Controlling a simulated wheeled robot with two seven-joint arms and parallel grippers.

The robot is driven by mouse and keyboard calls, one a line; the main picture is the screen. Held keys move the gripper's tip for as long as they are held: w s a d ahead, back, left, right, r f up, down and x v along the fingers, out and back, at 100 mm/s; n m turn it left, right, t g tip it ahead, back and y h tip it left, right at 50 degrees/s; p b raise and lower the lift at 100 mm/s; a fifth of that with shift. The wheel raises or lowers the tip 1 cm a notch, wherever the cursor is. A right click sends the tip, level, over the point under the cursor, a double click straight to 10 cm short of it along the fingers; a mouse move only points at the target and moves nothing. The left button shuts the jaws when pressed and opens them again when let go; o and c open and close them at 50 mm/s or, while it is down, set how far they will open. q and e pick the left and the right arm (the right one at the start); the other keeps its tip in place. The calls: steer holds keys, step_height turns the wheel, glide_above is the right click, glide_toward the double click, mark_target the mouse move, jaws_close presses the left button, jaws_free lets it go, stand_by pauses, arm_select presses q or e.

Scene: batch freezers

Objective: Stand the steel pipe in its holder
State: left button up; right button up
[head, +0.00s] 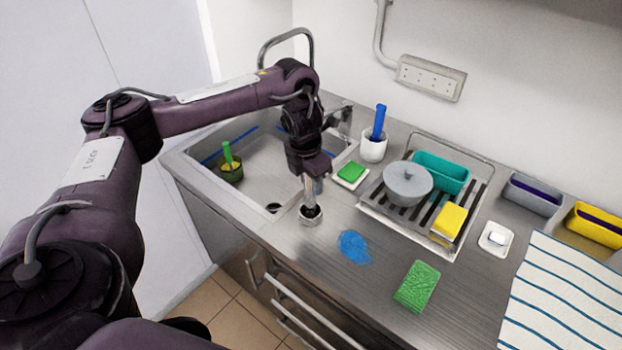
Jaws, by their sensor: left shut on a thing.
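My left gripper (314,177) points down over the counter near the sink's front right corner, shut on the steel pipe (309,192). The pipe is a short, bright metal tube and looks upright. Its lower end meets the holder (310,219), a small round pale cup with a dark opening on the counter. I cannot tell from this view whether the pipe's end is inside the opening or just above it. The fingers hide the pipe's upper part. My right gripper is not in view.
A blue spill (354,247) and a green sponge (417,286) lie to the right. A dish rack (371,212) and a white cup (373,148) stand behind.

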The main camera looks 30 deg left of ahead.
arm_select(q)
steer(key=shift+f+b, duration=0.3)
steer(key=shift+f, duration=0.15)
steer(key=o, duration=0.6)
steer(key=shift+r, duration=0.15)
steer(key=r+p, duration=0.1)
steer(key=r, duration=0.1)
steer(key=r+p, duration=0.4)
steer(key=shift+s+a, duration=0.1)
steer(key=shift+s, duration=0.25)
step_height(320, 180, up, 2)
steer(key=p, duration=0.3)
steer(key=shift+s+r, duration=0.15)
steer(key=shift+r, duration=0.1)
steer(key=shift+s+r+p, duration=0.15)
steer(key=shift+r+p, duration=0.55)
steer(key=shift+r, duration=0.45)
